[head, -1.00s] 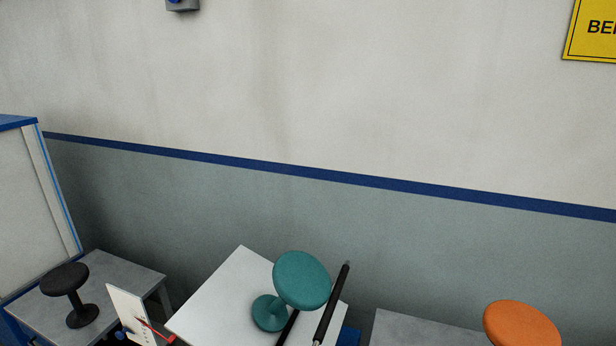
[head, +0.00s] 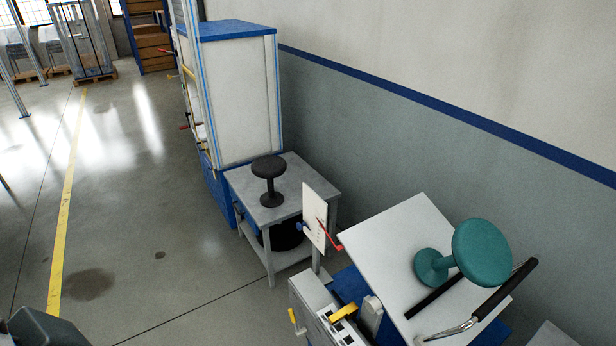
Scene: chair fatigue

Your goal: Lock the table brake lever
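In the head view a white tilted table top (head: 385,240) stands at the lower right, on a blue base, with a teal stool (head: 483,255) on it. A bent metal lever with a black grip (head: 506,288) runs along its right front edge. A red lever (head: 328,236) sits by an upright white panel (head: 314,215) left of the table. A yellow lever (head: 343,313) sits on a light grey box in front, with a yellow handle (head: 296,321) on the box's left side. I cannot tell which one is the brake lever. Neither gripper is in view.
A grey side table (head: 305,183) carrying a black stool (head: 269,178) stands left of the tilted table. Behind it is a tall white and blue cabinet (head: 240,95). Open floor with a yellow line (head: 66,200) lies at left. The wall closes off the right.

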